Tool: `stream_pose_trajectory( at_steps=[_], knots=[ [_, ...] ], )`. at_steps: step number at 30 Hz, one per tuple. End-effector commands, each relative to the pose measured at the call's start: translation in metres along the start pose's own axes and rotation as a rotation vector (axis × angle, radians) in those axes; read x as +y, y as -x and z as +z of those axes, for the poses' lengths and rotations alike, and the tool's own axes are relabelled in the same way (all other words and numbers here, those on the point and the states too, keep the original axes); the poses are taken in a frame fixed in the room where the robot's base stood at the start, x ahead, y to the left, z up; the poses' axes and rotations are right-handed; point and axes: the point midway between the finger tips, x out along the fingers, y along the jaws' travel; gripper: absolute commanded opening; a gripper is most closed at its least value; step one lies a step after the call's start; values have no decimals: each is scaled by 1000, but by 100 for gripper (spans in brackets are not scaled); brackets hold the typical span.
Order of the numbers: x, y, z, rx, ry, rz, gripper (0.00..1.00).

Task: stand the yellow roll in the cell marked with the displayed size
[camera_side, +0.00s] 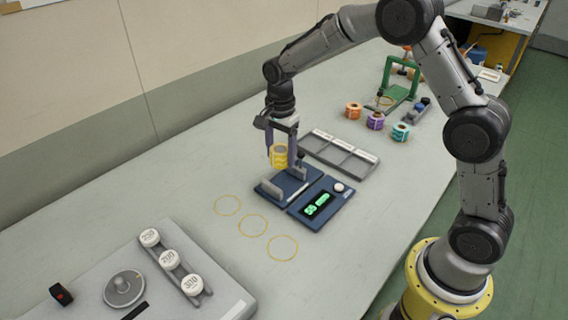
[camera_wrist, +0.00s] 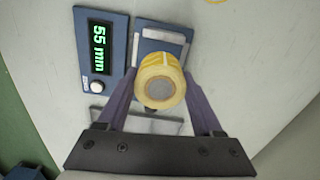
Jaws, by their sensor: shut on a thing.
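The yellow roll (camera_side: 279,163) is held between the fingers of my gripper (camera_side: 280,154), over the blue gauge base with grey jaws (camera_side: 270,188). I cannot tell whether it touches the base. In the wrist view the roll (camera_wrist: 160,70) shows its round end and grey core between the two purple fingers of my gripper (camera_wrist: 160,88). The display (camera_wrist: 98,48) reads 55 mm in green; it also shows in the side view (camera_side: 318,204). The grey rack of cells (camera_side: 340,153) lies just behind and right of the gauge; its white labels are too small to read.
Orange (camera_side: 353,111), purple (camera_side: 376,121) and teal (camera_side: 400,132) rolls stand behind the rack, near a green frame (camera_side: 388,78).

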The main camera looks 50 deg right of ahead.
Motion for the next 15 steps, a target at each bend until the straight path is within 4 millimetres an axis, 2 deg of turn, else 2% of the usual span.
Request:
stream_pose_trajectory(
  at_steps=[3,8,11,15],
  knots=[
    [0,8,0,0,-33,0,1],
    [6,9,-4,0,-139,12,1],
    [16,12,-25,0,-270,15,1],
    [34,18,-63,0,-462,17,1]
  ],
)
